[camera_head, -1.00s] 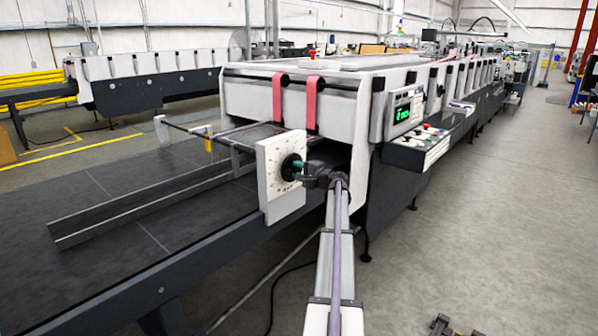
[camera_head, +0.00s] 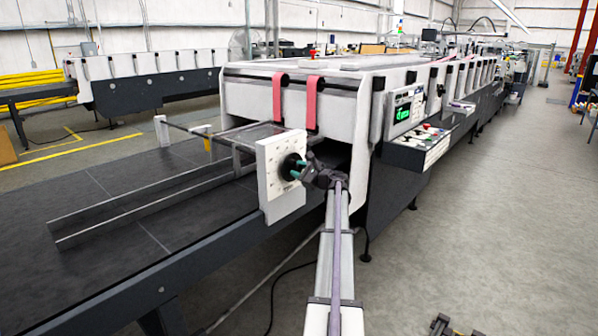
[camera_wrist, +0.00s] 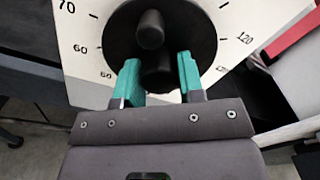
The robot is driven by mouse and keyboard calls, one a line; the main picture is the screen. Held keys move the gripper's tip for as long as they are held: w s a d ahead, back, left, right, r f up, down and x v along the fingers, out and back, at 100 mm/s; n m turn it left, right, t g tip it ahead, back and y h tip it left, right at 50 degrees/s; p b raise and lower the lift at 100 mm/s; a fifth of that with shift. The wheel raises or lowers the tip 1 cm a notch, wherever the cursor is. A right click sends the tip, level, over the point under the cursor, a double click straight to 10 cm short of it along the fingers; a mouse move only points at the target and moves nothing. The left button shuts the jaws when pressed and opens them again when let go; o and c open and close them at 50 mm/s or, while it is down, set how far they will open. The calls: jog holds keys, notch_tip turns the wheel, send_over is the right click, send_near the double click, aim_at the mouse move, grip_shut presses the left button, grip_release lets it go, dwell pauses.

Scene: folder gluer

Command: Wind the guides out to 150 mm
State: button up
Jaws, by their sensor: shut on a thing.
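A black round knob (camera_head: 287,167) sits on a white dial plate (camera_head: 270,188) at the side of the machine. In the wrist view the knob (camera_wrist: 205,40) has a raised dark grip, and printed numbers such as 60, 70 and 120 ring it on the plate (camera_wrist: 80,62). My gripper (camera_head: 297,167) reaches the knob from the right. In the wrist view its two teal fingertips (camera_wrist: 159,72) are shut on the knob's raised grip, one on each side. The long metal guide rails (camera_head: 150,208) lie over the dark table left of the plate. The dial's pointer cannot be made out.
The dark table (camera_head: 110,250) runs to the lower left. The machine housing (camera_head: 345,100) with two red belts stands behind the dial. A control panel (camera_head: 425,145) with buttons and a green display (camera_head: 403,113) is to the right. The grey floor at right is mostly clear.

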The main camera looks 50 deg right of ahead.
jog(key=shift+m, duration=0.4)
jog(key=o, duration=0.9)
jog(key=s, duration=1)
jog(key=shift+s+a, duration=0.3)
jog(key=shift+s, duration=0.1)
